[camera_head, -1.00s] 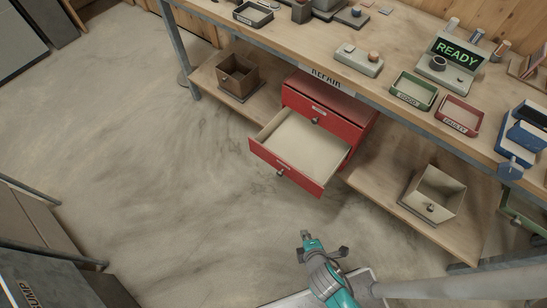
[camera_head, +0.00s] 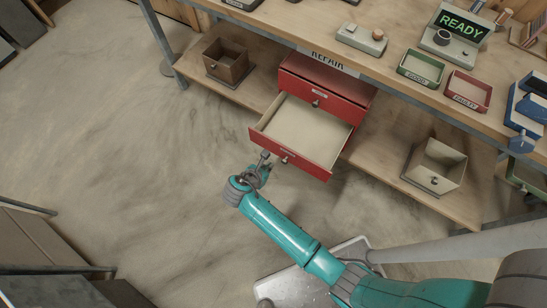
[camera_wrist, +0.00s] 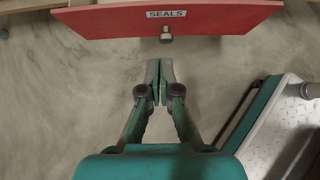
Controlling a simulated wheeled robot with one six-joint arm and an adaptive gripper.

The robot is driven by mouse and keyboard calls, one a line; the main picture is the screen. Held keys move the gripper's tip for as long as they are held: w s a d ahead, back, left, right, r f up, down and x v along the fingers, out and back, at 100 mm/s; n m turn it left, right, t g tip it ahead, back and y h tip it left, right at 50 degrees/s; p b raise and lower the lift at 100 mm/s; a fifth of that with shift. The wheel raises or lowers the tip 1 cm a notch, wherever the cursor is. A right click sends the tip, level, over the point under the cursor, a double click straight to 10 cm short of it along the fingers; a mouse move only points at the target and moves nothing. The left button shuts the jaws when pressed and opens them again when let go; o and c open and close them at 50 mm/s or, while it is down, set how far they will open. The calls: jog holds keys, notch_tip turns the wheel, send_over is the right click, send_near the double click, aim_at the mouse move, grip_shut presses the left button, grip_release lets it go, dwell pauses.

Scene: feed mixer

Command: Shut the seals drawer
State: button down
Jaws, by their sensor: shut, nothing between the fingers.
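The seals drawer (camera_head: 303,143) is the lower drawer of the red cabinet under the bench. It stands pulled well out, and its light inside looks empty. In the wrist view its red front (camera_wrist: 200,22) carries a SEALS label, with a round knob (camera_wrist: 166,36) below it. My gripper (camera_head: 264,158) is shut and empty in front of the drawer, near the left part of its front. In the wrist view my shut fingertips (camera_wrist: 159,64) point at the front, just short of the knob, with a gap of floor showing between.
The upper red drawer (camera_head: 316,92) is shut. A brown open bin (camera_head: 227,62) stands on the lower shelf at left, and a cream bin (camera_head: 436,167) at right. Green and red trays (camera_head: 421,67) sit on the bench. Floor in front is clear.

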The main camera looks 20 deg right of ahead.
aim_at(286, 150)
jog(key=x, duration=0.3)
jog(key=d+r+x, duration=0.1)
jog(key=x, duration=0.3)
jog(key=w+x, duration=0.1)
jog(key=x, duration=0.3)
jog(key=shift+d+r, duration=0.2)
jog(key=shift+d, duration=0.15)
jog(key=shift+w+d, duration=0.3)
jog(key=shift+d, duration=0.1)
jog(key=w+d, duration=1.2)
jog(key=d, duration=0.5)
jog(key=shift+w+a, duration=0.1)
jog(key=shift+w, duration=0.05)
